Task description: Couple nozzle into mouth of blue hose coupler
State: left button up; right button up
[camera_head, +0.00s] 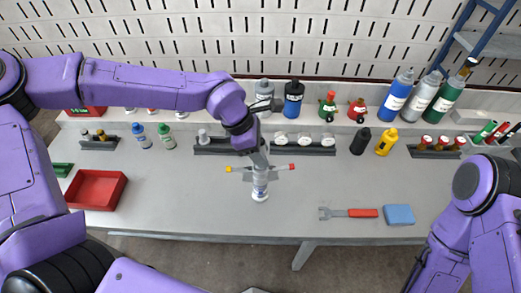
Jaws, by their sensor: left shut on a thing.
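My left gripper (260,181) points down over the middle of the table and is shut on a pale grey-white upright piece (260,195) with a bluish band. The lower end of this piece is at or just above the table top; I cannot tell whether it touches. A yellow tip and a red tip stick out to the left and right at gripper height. The gripper hides the top of the piece. I cannot clearly make out which thing is the nozzle or the blue coupler. My right arm shows at the lower right, but its gripper is not visible.
A red tray (96,208) lies at the left. A wrench with a red handle (362,213) and a blue block (399,215) lie front right. A dark rack (213,147) stands behind the gripper. Bottles line the back. The table around the held piece is clear.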

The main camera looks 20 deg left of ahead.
pick_arm(q)
jog(key=shift+p, duration=0.35)
jog(key=shift+f+b, duration=0.6)
jog(key=shift+f, duration=0.9)
jog(key=o, duration=1.2)
jog(key=shift+r, duration=0.1)
jog(key=b+v, duration=0.1)
jog(key=v, duration=0.9)
jog(key=shift+a+r, duration=0.1)
jog(key=shift+r, duration=0.05)
